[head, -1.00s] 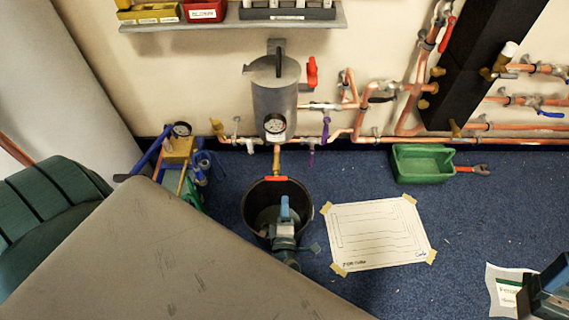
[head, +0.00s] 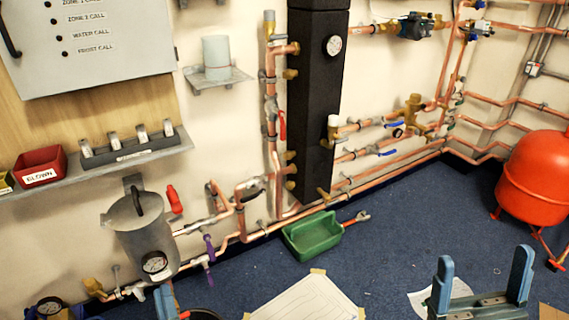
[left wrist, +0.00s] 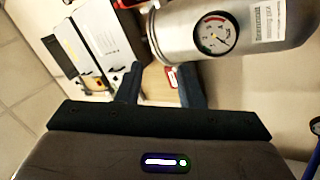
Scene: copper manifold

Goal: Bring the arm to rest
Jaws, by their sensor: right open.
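My right gripper (head: 481,282) shows at the bottom right of the head view. Its two blue fingers stand wide apart with nothing between them, above the blue floor. My left gripper (head: 166,300) is cut off at the bottom left of the head view, below the grey cylindrical vessel (head: 130,222) with a dial gauge. In the left wrist view its two dark fingers (left wrist: 160,88) are apart and the gap holds nothing. A silver cylinder with a gauge (left wrist: 235,32) shows beyond them at the upper right.
Copper pipes with valves (head: 355,180) run along the wall, beside a black column (head: 316,110). A green tray (head: 312,235) and a paper sheet (head: 305,300) lie on the floor (head: 400,220). A red tank (head: 535,180) stands at the right. A shelf (head: 90,175) juts out at the left.

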